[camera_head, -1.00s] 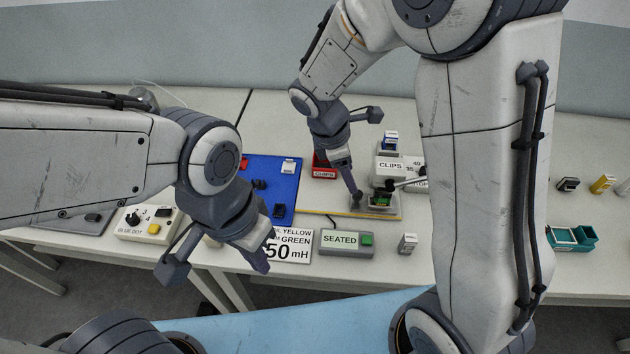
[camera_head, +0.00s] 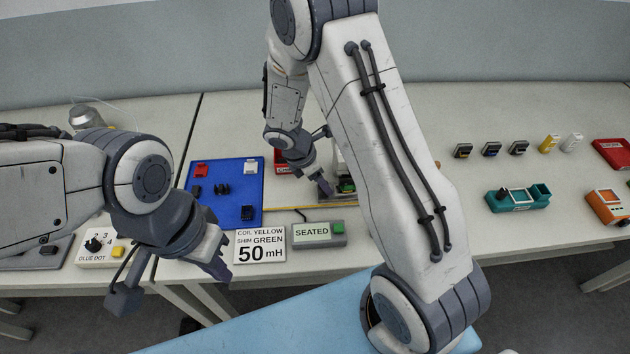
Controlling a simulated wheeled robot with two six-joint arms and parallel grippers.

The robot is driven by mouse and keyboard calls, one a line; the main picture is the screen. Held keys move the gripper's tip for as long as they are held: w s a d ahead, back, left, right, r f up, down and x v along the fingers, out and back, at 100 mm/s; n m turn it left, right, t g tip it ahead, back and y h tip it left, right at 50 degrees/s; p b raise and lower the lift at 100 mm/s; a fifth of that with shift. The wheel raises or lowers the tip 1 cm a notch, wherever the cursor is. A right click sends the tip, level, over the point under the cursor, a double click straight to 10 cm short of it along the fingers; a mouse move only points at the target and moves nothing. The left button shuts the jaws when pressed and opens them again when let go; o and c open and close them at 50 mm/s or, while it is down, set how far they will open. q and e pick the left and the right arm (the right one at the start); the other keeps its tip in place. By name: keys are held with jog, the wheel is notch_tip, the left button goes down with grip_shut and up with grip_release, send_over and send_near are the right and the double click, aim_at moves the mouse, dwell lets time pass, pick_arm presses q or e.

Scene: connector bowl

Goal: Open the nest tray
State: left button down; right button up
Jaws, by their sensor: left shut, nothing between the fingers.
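A part that I take for the nest, with a green piece (camera_head: 346,186), sits on a yellow-edged board (camera_head: 340,205) near the middle of the bench. Much of it is hidden behind my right arm, and I cannot tell whether its tray is open or shut. My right gripper (camera_head: 326,189) points down just left of the green piece. Whether it touches anything is too small to tell, and its jaws are not clear. My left gripper (camera_head: 222,271) is shut and empty at the bench's front edge, left of the card reading 50 mH (camera_head: 260,246).
A grey SEATED box (camera_head: 318,233) with a green button stands beside the card. A blue mat (camera_head: 250,183) holds small parts. A glue dot box (camera_head: 101,247) is at left. A teal holder (camera_head: 518,198), an orange device (camera_head: 606,205) and several small connectors stand at right.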

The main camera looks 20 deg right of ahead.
jog(key=c, duration=1)
grip_shut()
jog(key=shift+w+r, duration=0.1)
jog(key=shift+w, duration=0.15)
